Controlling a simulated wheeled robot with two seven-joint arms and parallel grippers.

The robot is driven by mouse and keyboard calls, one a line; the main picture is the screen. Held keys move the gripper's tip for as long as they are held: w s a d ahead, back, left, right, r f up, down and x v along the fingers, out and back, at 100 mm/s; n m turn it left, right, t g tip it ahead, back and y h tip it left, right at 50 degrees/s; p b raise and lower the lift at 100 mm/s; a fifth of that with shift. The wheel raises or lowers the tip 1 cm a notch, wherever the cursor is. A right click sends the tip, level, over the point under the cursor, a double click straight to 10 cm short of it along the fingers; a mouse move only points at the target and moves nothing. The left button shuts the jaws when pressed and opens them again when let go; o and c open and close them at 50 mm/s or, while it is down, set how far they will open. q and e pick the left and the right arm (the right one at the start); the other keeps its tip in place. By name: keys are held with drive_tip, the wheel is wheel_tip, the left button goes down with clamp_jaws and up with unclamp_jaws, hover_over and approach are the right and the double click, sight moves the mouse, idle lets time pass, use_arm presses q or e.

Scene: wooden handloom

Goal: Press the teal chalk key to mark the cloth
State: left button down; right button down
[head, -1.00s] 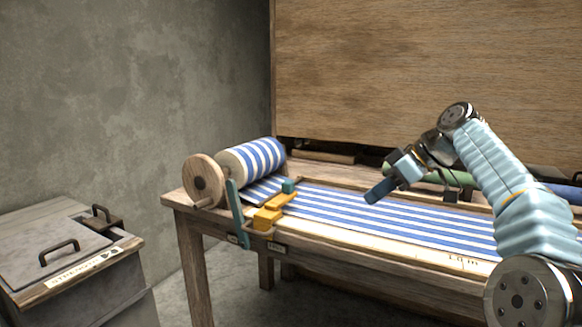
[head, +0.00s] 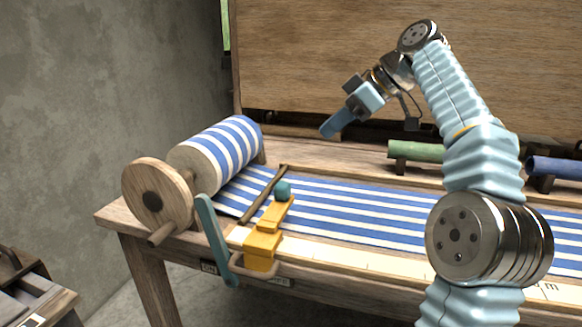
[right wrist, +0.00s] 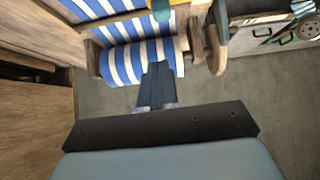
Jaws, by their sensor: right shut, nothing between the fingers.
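The teal chalk key (head: 282,190) is a small rounded block at the back end of a yellow holder (head: 265,240) on the loom's front rail. It sits over the blue-and-white striped cloth (head: 350,212). In the right wrist view the key (right wrist: 160,11) shows at the top edge, beyond the cloth roll. My right gripper (head: 328,131) is shut and empty, held in the air behind and above the key, clear of the cloth. In the right wrist view its fingers (right wrist: 157,70) overlap the striped roll. My left gripper is in no view.
The cloth roll (head: 222,150) with its wooden end disc (head: 157,199) stands left of the key. A teal lever (head: 215,240) stands beside the yellow holder. A dark wooden bar (head: 264,195) lies next to the key. Green (head: 415,151) and blue rollers sit at the back right.

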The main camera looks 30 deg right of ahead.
hover_over(286, 182)
drive_tip(key=s+d, duration=0.2)
wheel_tip(286, 182, down, 7)
wheel_tip(286, 182, down, 4)
drive_tip(key=shift+s+a+r+b, duration=0.15)
drive_tip(key=shift+r+b, duration=0.1)
drive_tip(key=shift+b, duration=0.35)
drive_tip(key=shift+f, duration=0.3)
drive_tip(key=shift+f, duration=0.1)
